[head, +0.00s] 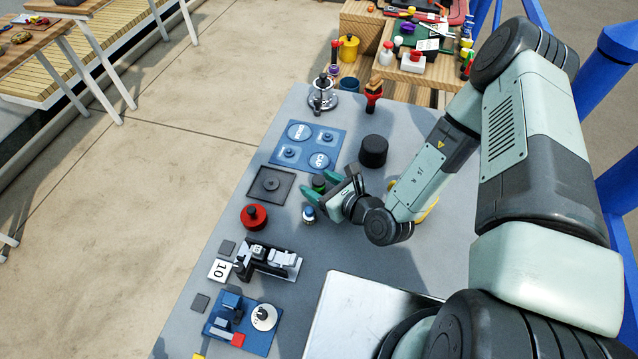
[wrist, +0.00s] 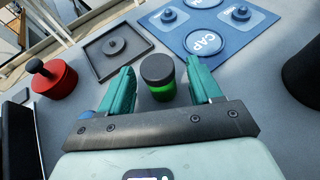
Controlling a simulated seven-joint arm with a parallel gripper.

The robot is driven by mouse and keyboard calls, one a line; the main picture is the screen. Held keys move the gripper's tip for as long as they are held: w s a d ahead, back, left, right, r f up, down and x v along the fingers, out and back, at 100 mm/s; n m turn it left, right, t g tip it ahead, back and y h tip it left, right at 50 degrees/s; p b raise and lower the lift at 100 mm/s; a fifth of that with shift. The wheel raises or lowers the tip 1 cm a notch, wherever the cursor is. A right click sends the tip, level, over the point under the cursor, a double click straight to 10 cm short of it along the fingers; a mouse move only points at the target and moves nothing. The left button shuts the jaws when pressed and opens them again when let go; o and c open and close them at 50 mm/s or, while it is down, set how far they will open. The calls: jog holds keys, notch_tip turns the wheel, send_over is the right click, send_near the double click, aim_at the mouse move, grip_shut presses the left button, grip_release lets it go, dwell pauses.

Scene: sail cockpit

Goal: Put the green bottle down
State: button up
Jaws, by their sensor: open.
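The green bottle (wrist: 161,92) has a dark grey cap and stands upright on the grey table, between the teal fingers of my gripper (wrist: 161,88) in the wrist view. Gaps show between the bottle and both fingers, so my gripper is open around it. In the head view the bottle (head: 319,184) is partly hidden by my gripper (head: 325,185), which is low over the table.
A dark square tray (wrist: 114,68) lies beyond the bottle to the left. A blue board marked CAP (wrist: 178,45) lies beyond it to the right. A red knobbed piece (head: 254,216), a small blue-and-white item (head: 308,215) and a black cylinder (head: 373,151) stand nearby.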

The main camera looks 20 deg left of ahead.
jog(key=v, duration=1.1)
jog(key=s+a+r+n+g+y, duration=0.1)
jog(key=s+r+n+g, duration=0.2)
jog(key=r+n+g, duration=1.15)
jog(key=s+d+r+n+t+h, duration=0.3)
jog(key=d+r+n+t+h, duration=0.2)
jog(key=d+r, duration=0.3)
jog(key=s+d+r+n+t+h, duration=0.3)
jog(key=d+r+n+t+h, duration=0.2)
jog(key=r, duration=1.2)
jog(key=d+t+h, duration=0.2)
jog(key=t, duration=0.1)
jog(key=shift+d+h, duration=0.3)
jog(key=shift+d, duration=0.1)
